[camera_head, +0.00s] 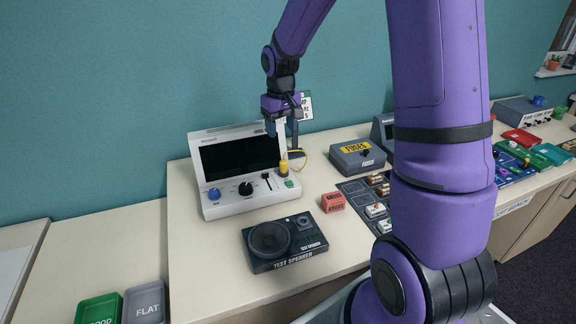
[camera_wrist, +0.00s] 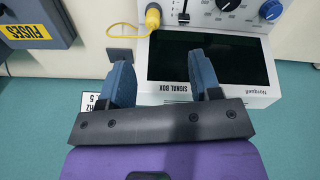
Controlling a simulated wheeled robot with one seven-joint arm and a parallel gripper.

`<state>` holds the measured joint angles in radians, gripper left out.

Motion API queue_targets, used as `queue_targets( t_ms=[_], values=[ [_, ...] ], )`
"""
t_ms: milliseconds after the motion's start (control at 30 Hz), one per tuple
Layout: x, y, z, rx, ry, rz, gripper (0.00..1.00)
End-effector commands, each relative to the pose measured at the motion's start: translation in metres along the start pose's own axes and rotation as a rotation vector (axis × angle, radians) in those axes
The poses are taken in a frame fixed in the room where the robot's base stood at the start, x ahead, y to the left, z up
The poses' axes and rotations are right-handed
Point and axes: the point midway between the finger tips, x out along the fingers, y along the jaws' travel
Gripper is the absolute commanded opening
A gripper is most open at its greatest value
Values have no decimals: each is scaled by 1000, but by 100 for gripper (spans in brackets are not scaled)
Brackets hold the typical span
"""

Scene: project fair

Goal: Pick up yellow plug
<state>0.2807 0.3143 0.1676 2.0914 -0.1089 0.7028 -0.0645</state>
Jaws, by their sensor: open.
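The yellow plug (camera_head: 284,168) stands upright at the right end of the white signal box (camera_head: 215,207), beside a black slider, with a thin yellow cord curving off to its right. In the wrist view the plug (camera_wrist: 153,18) is at the top, just beyond my gripper's fingertips. My gripper (camera_head: 283,136) is open and empty, above and apart from the plug. In the wrist view its two blue-grey fingers (camera_wrist: 160,65) are spread over the edge of the signal box (camera_wrist: 255,102). The plug's lower end is hidden in the head view.
A test speaker (camera_head: 285,242) and a red block (camera_head: 333,202) lie in front of the signal box. A grey fuses box (camera_head: 358,158) stands to its right, with a dark tray (camera_head: 352,187) of small parts. My purple arm hides part of the table.

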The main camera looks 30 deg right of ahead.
Motion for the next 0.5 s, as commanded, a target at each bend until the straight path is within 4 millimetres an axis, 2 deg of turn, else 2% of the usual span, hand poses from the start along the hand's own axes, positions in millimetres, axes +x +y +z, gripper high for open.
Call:
queue_targets(
  t_ms=[33, 100, 367, 500],
  values=[
    [13, 3, -5, 1, -13, -7, 58],
    [25, 6, -11, 0, -24, -15, 58],
    [50, 9, -17, -2, -40, -25, 58],
    [71, 8, -16, -1, -41, -26, 58]
  ],
)
